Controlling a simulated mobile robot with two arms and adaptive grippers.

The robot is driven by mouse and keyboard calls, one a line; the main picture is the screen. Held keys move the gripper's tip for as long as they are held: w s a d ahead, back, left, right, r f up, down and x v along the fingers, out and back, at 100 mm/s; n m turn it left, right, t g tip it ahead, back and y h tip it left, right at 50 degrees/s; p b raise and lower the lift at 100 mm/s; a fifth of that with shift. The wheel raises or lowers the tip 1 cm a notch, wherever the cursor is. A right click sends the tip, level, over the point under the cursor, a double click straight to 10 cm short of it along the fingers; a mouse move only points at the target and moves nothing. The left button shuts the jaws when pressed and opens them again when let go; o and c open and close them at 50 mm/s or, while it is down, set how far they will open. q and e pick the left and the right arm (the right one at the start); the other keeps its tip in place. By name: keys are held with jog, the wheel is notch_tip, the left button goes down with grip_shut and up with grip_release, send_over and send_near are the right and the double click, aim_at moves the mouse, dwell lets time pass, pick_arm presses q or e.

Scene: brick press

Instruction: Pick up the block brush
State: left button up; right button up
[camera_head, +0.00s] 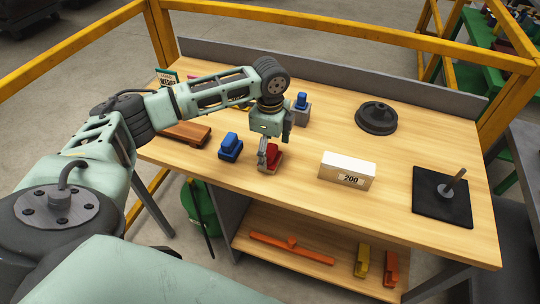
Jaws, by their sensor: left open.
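My left gripper (267,151) points down over the middle of the wooden table (300,190). It is open, with its fingertips close to a small red block-shaped piece (272,158) that has a paler bottom. This piece may be the block brush, but it is too small to tell for sure. The gripper partly covers it, and I cannot tell whether the fingers touch it. A blue piece (230,147) sits just left of the gripper. A brown wooden block (187,134) lies farther left. My right gripper is not in view.
A white block marked 200 (347,170) stands right of the gripper. A dark round piece (376,117), a grey block with a blue top (301,108) and a black plate with a rod (442,197) are also on the table. Yellow rails (350,35) run behind.

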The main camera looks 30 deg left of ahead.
aim_at(270, 149)
pick_arm(q)
notch_tip(270, 149, down, 3)
jog(key=shift+a+r, duration=0.1)
jog(key=shift+r, duration=0.1)
jog(key=shift+f, duration=0.4)
jog(key=c, duration=1.3)
jog(key=shift+w, duration=0.1)
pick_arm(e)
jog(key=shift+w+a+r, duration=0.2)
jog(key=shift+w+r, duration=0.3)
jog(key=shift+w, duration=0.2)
pick_arm(q)
jog(key=shift+r, duration=0.1)
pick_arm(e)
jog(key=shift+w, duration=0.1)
